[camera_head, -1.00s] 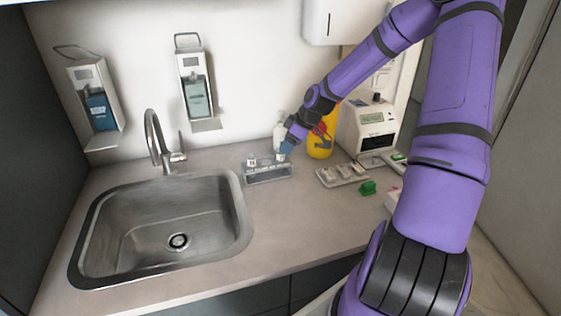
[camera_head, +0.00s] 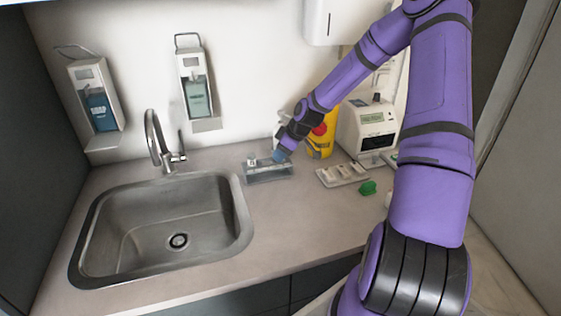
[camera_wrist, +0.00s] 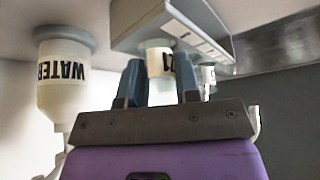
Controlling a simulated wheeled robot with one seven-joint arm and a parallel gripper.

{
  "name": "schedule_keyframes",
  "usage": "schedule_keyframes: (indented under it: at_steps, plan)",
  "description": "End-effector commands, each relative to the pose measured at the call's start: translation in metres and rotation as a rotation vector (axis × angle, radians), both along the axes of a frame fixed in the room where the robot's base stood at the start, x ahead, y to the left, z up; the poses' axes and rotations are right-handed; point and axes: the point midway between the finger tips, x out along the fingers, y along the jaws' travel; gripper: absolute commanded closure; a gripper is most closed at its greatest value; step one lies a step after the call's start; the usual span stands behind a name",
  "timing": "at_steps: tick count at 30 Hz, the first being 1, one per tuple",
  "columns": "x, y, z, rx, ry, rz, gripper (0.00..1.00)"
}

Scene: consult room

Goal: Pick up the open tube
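A clear rack (camera_head: 268,175) stands on the counter right of the sink; in the wrist view, which is upside down, its wall (camera_wrist: 190,30) is at the top. A labelled tube (camera_wrist: 160,62) stands in it between the two blue fingers of my gripper (camera_wrist: 160,82). My gripper (camera_head: 281,155) is low at the rack's right end. The fingers are spread on either side of the tube, close to its sides; contact is not clear. A second tube (camera_wrist: 208,75) is behind to the right; a tube (camera_head: 251,160) also shows at the rack's left end. I cannot tell whether the tube's mouth is open.
A white bottle labelled WATER (camera_wrist: 62,80) is close beside my gripper. A yellow container (camera_head: 322,142) and a white device (camera_head: 372,128) stand right of the arm. A small tray (camera_head: 342,174) and a green object (camera_head: 368,188) lie right of the rack. The counter front is clear.

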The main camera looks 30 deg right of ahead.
Motion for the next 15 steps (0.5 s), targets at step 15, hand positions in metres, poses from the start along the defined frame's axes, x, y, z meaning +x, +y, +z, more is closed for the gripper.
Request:
schedule_keyframes:
  at_steps: [15]
  plan:
    - [0.0,0.0,0.011,-0.001,-0.002,0.0,0.93]
